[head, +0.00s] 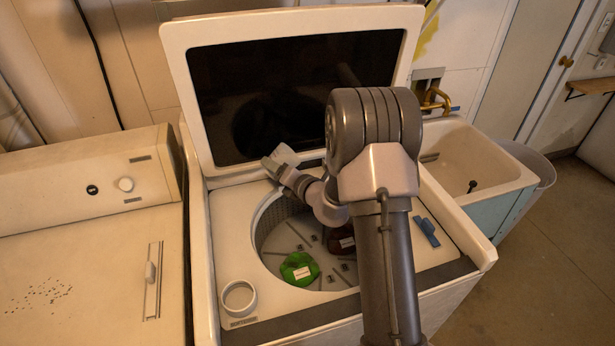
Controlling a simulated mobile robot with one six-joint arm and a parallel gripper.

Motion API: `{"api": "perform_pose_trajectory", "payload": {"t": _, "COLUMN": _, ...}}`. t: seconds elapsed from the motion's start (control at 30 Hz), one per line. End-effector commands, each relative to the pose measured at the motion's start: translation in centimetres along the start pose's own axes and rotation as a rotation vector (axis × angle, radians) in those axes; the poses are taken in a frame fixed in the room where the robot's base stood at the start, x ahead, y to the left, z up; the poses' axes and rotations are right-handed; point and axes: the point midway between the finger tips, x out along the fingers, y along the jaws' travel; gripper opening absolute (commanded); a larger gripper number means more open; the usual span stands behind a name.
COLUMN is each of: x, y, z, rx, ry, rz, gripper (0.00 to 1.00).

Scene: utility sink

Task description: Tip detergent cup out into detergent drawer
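My gripper (274,163) is at the back left of the open washer's tub opening, just in front of the raised lid. A small pale grey-green piece shows at its tip; I cannot tell whether it is a finger or a held cup. Whether the fingers are open or shut is unclear. A round white ring (239,313) is at the front left corner of the washer top, apart from my gripper; I cannot tell whether it is a cup or a dispenser opening. A blue piece (427,231) lies at the right of the washer top. No detergent drawer is clearly identifiable.
The washer's lid (408,22) stands open at the back. A green item (299,269) and a dark red item (341,240) lie in the tub. A second machine (75,270) is at the left. A sink (480,165) with a brass tap (436,97) is at the right.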

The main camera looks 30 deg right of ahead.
Motion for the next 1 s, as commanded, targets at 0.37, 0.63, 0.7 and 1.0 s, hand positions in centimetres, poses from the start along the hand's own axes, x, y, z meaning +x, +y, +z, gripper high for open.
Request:
{"api": "perform_pose_trajectory", "payload": {"t": 0.37, "x": 0.06, "y": -0.16, "z": -0.13, "rx": 0.046, "ry": 0.0, "rz": 0.02, "gripper": 0.19}}
{"api": "perform_pose_trajectory", "payload": {"t": 0.63, "x": 0.09, "y": -0.23, "z": -0.22, "rx": 0.08, "ry": 0.001, "rz": 0.034, "gripper": 0.19}}
{"api": "perform_pose_trajectory", "payload": {"t": 0.7, "x": 0.06, "y": -0.12, "z": -0.14, "rx": 0.088, "ry": 0.001, "rz": 0.037, "gripper": 0.19}}
{"api": "perform_pose_trajectory", "payload": {"t": 1.0, "x": -0.01, "y": 0.08, "z": 0.06, "rx": 0.126, "ry": 0.0, "rz": 0.053, "gripper": 0.19}}
